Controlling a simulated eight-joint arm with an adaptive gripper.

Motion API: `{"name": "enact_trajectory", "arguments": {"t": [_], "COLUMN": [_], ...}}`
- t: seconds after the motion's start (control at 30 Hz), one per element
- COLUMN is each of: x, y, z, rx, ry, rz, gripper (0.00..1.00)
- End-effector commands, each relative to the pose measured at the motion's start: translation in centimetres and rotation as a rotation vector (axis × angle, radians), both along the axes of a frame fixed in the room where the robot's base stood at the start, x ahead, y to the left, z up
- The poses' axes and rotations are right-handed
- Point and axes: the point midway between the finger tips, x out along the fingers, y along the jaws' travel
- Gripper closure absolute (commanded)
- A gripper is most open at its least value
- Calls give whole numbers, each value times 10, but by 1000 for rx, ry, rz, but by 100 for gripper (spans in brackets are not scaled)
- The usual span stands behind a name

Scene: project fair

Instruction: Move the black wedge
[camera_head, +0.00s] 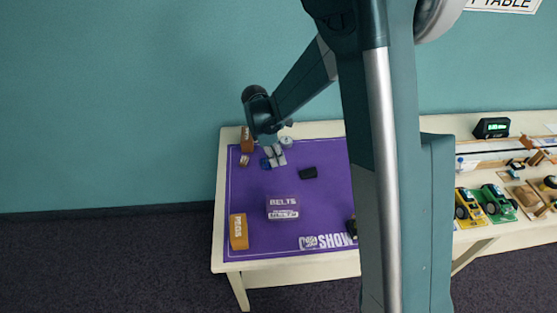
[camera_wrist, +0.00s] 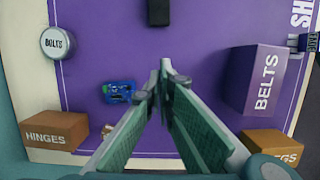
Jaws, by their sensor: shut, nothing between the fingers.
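The black wedge (camera_head: 308,172) lies on the purple mat (camera_head: 325,205), right of the mat's middle in the head view. In the wrist view the black wedge (camera_wrist: 158,12) shows at the top edge, partly cut off. My gripper (camera_head: 274,155) is over the back left part of the mat, left of and apart from the wedge. In the wrist view my gripper (camera_wrist: 161,75) has its fingertips together with nothing between them, and the wedge lies beyond the tips.
A small blue item (camera_wrist: 120,92), a bolts tin (camera_wrist: 57,43) and a hinges box (camera_wrist: 55,130) are near my gripper. The purple belts box (camera_head: 282,203) and orange pegs box (camera_head: 238,231) stand nearer the front. Bare mat surrounds the wedge. My arm hides the table's right part.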

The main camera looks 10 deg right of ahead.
Motion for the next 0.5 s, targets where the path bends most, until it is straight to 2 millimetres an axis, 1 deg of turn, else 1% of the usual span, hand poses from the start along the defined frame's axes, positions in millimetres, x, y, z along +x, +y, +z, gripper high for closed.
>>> {"name": "enact_trajectory", "arguments": {"t": [0.03, 0.5], "x": [0, 0], "y": [-2, -18], "z": [-7, -76], "rx": [0, 0], "ry": [0, 0], "rz": [-1, -1], "gripper": [100, 100]}}
